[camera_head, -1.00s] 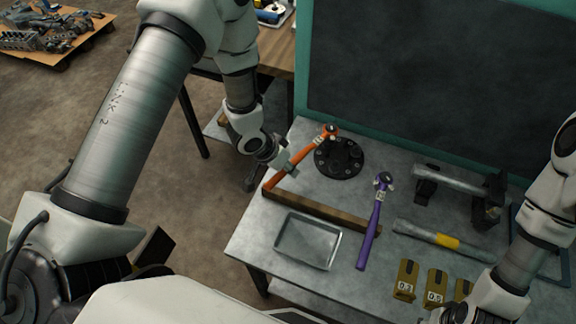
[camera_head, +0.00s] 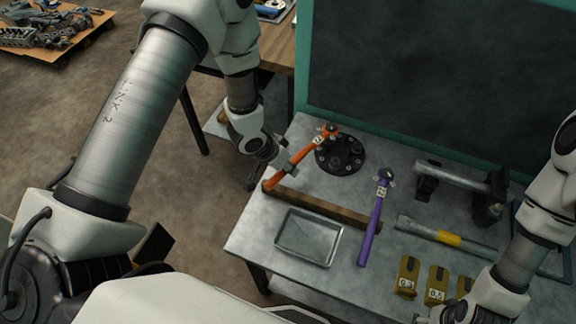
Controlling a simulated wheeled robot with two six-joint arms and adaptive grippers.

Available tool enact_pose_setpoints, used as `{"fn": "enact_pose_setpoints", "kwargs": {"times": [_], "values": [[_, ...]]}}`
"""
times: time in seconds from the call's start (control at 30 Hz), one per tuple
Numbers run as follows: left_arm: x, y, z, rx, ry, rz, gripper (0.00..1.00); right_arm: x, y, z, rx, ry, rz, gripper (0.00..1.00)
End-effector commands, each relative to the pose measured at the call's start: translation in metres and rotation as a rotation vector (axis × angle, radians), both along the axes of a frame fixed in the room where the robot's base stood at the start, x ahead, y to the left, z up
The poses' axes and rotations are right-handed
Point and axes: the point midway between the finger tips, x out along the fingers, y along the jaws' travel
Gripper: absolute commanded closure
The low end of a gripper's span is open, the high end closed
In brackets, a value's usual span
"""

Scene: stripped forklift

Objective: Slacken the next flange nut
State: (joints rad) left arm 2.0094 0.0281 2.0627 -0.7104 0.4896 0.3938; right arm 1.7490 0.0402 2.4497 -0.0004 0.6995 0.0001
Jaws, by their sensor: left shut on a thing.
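A dark round flange (camera_head: 349,160) with several nuts around it lies at the back left of the grey metal table. My left gripper (camera_head: 287,166) is shut on the handle of an orange wrench-like tool (camera_head: 304,154) with a small white tag. The tool slants up to the right, and its head is at the flange's upper left edge. I cannot tell whether the head sits on a nut. My right arm comes in from the right, and its gripper is cut off by the bottom edge.
A wooden bar (camera_head: 322,208) lies before the flange, with an empty metal tray (camera_head: 308,238) in front. A dark teal-framed panel (camera_head: 430,80) stands behind.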

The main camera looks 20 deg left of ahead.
Motion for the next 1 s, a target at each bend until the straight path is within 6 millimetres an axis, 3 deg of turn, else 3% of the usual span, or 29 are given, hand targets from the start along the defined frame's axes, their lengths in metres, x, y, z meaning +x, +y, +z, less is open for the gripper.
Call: {"fn": "enact_pose_setpoints", "kwargs": {"times": [0.23, 0.57, 1.0], "values": [[0.001, 0.000, 0.010, -0.001, -0.003, 0.001, 1.00, 0.000, 0.000, 0.008, 0.000, 0.001, 0.001, 0.60], [0.001, 0.000, 0.047, -0.001, -0.003, 0.000, 1.00, 0.001, 0.000, 0.044, 0.000, -0.001, 0.000, 0.60], [0.001, 0.001, 0.036, -0.002, -0.004, -0.003, 1.00, 0.000, 0.000, 0.037, 0.000, -0.001, 0.000, 0.60]]}}
